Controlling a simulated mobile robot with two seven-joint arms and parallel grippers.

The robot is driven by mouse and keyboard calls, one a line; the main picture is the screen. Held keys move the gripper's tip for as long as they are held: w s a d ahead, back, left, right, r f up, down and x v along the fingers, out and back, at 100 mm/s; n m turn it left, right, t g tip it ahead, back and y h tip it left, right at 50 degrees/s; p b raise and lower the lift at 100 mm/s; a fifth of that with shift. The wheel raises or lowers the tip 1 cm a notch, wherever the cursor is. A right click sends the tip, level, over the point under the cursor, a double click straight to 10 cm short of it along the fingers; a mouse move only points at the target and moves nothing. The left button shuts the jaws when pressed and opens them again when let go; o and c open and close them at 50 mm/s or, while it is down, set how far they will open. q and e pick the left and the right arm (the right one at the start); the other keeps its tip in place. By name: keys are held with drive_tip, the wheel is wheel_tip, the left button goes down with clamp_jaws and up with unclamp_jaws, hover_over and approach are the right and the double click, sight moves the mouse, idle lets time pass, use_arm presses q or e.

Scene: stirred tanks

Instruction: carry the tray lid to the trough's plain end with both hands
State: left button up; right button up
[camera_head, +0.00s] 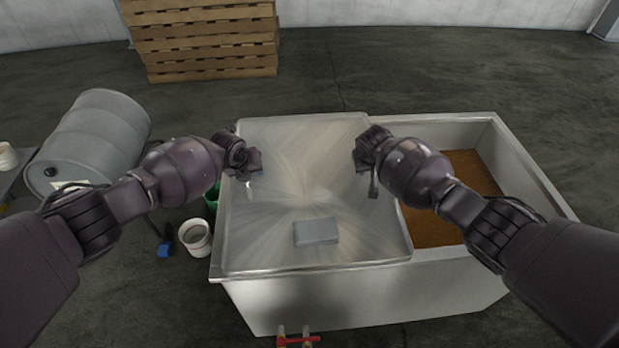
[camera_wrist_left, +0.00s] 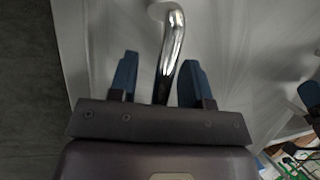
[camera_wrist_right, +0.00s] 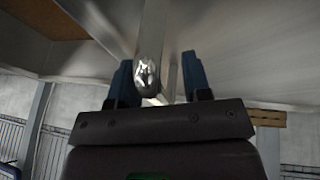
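The tray lid (camera_head: 300,180), a broad pale sheet with a shiny streaked top, lies over the left and middle part of the white trough (camera_head: 360,300). The trough's right part is uncovered and shows a brown filling (camera_head: 455,220). My left gripper (camera_head: 252,168) is at the lid's left side; in the left wrist view a chrome handle (camera_wrist_left: 173,45) runs between its spread fingers (camera_wrist_left: 157,85). My right gripper (camera_head: 370,172) is over the lid's right side; in the right wrist view the rounded end of a chrome bar (camera_wrist_right: 147,72) sits between its spread fingers (camera_wrist_right: 157,82).
A grey block (camera_head: 316,231) lies on the lid near its front. Stacked pallets (camera_head: 205,40) stand behind. A red-handled valve (camera_head: 297,340) is at the front.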

use_arm(q)
clamp_jaws()
use_arm(e)
clamp_jaws()
idle(0.9)
